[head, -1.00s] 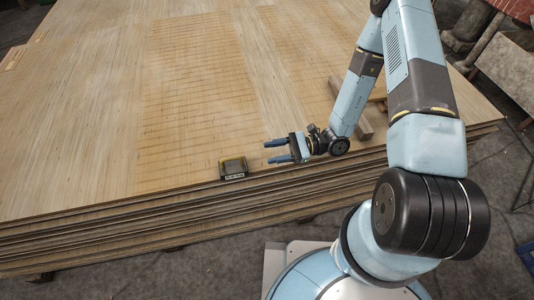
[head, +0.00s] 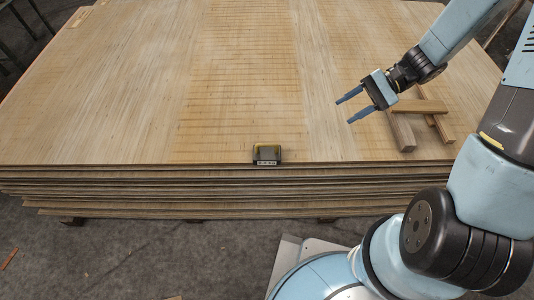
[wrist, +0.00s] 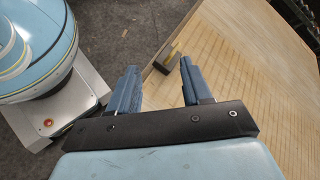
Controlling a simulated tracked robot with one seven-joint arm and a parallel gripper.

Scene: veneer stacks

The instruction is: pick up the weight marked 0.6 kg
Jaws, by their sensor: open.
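A small dark block with yellow edges (head: 267,154), the only weight-like thing in view, sits at the front edge of the top veneer sheet. A pale label is on its front face, too small to read. In the wrist view its dark and yellow side (wrist: 173,54) shows beyond the fingertips, partly cut off by the right finger. My gripper (head: 343,111) is open and empty, above the sheet to the right of the block and farther back. Its two blue fingers also show in the wrist view (wrist: 158,67).
The veneer stack (head: 130,120) fills the middle, its layered front edge dropping to a grey floor (head: 140,260). Several loose wood strips (head: 420,106) lie on it just right of my gripper. The sheet around the block is clear.

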